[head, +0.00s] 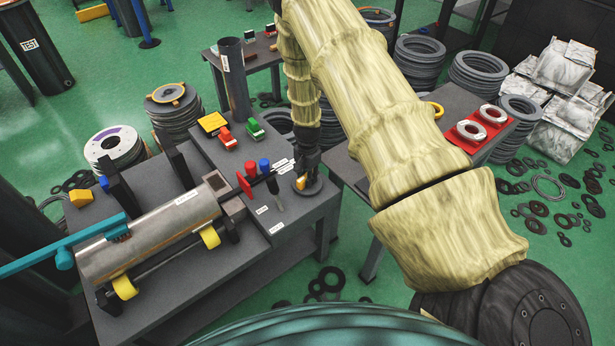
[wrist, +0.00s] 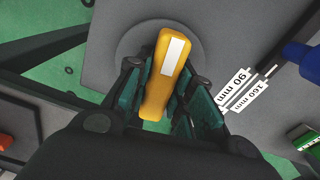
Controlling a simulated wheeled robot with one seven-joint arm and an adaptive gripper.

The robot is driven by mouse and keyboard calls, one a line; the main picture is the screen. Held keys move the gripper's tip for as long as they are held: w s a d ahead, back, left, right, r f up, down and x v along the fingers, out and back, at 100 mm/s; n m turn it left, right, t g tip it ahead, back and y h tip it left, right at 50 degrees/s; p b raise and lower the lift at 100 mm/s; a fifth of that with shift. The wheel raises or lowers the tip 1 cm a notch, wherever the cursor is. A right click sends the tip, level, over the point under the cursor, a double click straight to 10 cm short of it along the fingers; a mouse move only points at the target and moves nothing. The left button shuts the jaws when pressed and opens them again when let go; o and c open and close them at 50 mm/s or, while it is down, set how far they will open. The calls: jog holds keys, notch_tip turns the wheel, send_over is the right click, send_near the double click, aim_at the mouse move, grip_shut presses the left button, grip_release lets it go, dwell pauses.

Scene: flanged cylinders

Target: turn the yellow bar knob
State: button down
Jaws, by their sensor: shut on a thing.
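The yellow bar knob (wrist: 158,105) shows in the wrist view, with a white stripe on its far end, above a round grey base plate (wrist: 130,40). My gripper (wrist: 160,100) has its green-padded fingers on both sides of the bar and is shut on it. In the head view the knob (head: 301,182) is a small yellow patch on the round base at the right corner of the grey bench. My gripper (head: 304,165) comes down on it from above and hides most of it.
White labels and a blue-topped knob (head: 265,165) stand to the left of my gripper. A red flag-like part (head: 244,184) and a large steel cylinder (head: 150,238) on yellow rollers lie further left. Red and green blocks and a dark upright tube (head: 233,80) stand behind.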

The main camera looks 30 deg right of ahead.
jog(key=c, duration=1.2)
grip_release()
jog(key=shift+c, duration=0.2)
notch_tip(320, 180, up, 12)
